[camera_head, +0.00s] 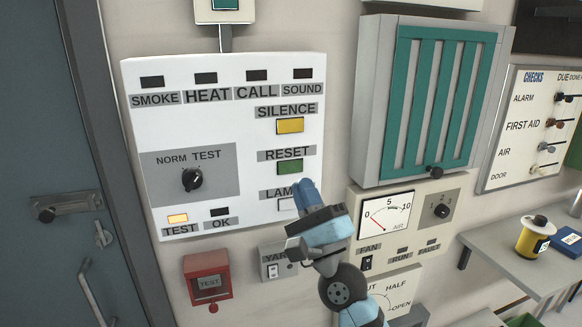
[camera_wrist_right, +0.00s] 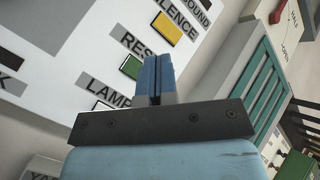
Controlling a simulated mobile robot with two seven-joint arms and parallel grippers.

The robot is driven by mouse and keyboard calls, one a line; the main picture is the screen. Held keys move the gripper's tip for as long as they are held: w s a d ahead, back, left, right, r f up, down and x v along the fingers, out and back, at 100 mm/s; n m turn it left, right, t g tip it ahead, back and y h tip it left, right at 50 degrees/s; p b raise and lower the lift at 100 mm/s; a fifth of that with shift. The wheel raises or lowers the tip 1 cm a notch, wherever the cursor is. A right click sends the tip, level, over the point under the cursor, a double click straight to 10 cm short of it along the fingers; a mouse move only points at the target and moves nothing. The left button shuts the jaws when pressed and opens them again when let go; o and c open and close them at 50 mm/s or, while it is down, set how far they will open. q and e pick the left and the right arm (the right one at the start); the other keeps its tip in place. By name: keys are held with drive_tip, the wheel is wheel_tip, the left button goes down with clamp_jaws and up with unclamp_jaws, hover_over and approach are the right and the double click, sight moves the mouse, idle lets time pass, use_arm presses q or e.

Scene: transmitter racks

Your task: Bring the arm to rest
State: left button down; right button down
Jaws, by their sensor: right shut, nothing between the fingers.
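My right gripper (camera_head: 309,192) is shut and empty, in front of the lower right part of the white alarm panel (camera_head: 225,125). Its blue fingers point up beside the LAMP button (camera_head: 285,204), partly covering that label. The green RESET button (camera_head: 290,167) is just above the fingertips. In the right wrist view the closed fingers (camera_wrist_right: 152,75) stand in front of the panel, with the green button (camera_wrist_right: 132,67) just left of them. I cannot tell whether the fingers touch the panel. My left gripper is not in view.
A teal slatted vent (camera_head: 435,105) and a dial panel (camera_head: 388,213) are to the right. A grey shelf (camera_head: 510,262) holds a yellow spool (camera_head: 533,236) at the right. A dark blue door (camera_head: 40,140) is at the left.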

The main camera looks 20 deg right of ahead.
idle(0.3)
drive_tip(key=s+f+n+g, duration=0.2)
drive_tip(key=f+n+g, duration=0.35)
drive_tip(key=f, duration=0.75)
drive_tip(key=s+f+n+g, duration=0.25)
drive_tip(key=f+n, duration=0.55)
drive_tip(key=f, duration=0.6)
drive_tip(key=s+d+f+n+g+h, duration=0.1)
drive_tip(key=s+f+n+g, duration=0.2)
drive_tip(key=s+f, duration=0.6)
drive_tip(key=s+d+f+n+g+h, duration=0.2)
drive_tip(key=s+f+n+g, duration=0.2)
drive_tip(key=f, duration=0.9)
drive_tip(key=s+n, duration=0.3)
drive_tip(key=s, duration=0.2)
drive_tip(key=shift+d, duration=0.25)
drive_tip(key=shift+n, duration=0.25)
